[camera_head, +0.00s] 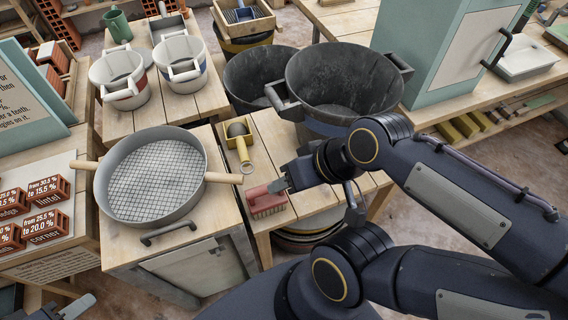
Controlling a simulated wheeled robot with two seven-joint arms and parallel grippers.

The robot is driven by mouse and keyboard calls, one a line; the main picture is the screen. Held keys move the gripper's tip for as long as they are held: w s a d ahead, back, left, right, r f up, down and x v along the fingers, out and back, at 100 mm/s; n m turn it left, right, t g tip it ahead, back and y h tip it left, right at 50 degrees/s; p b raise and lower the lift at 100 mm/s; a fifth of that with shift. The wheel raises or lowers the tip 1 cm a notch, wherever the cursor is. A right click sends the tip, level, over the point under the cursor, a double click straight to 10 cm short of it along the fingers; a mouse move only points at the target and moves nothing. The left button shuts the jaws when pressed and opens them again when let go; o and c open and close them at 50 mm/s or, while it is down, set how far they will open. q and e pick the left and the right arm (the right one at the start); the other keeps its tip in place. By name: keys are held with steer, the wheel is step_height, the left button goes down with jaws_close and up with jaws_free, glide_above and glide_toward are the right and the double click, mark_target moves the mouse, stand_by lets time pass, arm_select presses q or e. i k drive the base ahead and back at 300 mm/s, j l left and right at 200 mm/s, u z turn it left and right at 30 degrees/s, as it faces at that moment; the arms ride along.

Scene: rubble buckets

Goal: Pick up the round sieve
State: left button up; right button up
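The round sieve (155,178) is a wide grey metal ring with a wire mesh floor. It lies flat on a wooden-topped cabinet left of centre, and its mesh looks empty. One wooden handle (223,178) sticks out to the right and another (84,165) to the left. My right gripper (280,185) is right of the sieve, apart from it, at the end of a red brush. I cannot tell whether its fingers are closed on the brush. What seems to be my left gripper (76,306) shows only partly at the bottom left edge, below the sieve.
A red brush (266,203) and a yellow-handled scoop (240,142) lie right of the sieve. Two dark buckets (345,80) stand behind. White buckets (120,76) stand on a bench at the back left. Labelled brick samples (45,190) sit close on the left. A dark bar handle (168,232) lies at the sieve's front.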

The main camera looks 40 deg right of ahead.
mark_target(153, 176)
steer(key=k+l+u, duration=0.1)
steer(key=l+u, duration=0.25)
steer(key=k+l+u, duration=0.15)
steer(key=l+u, duration=0.2)
steer(key=l, duration=0.15)
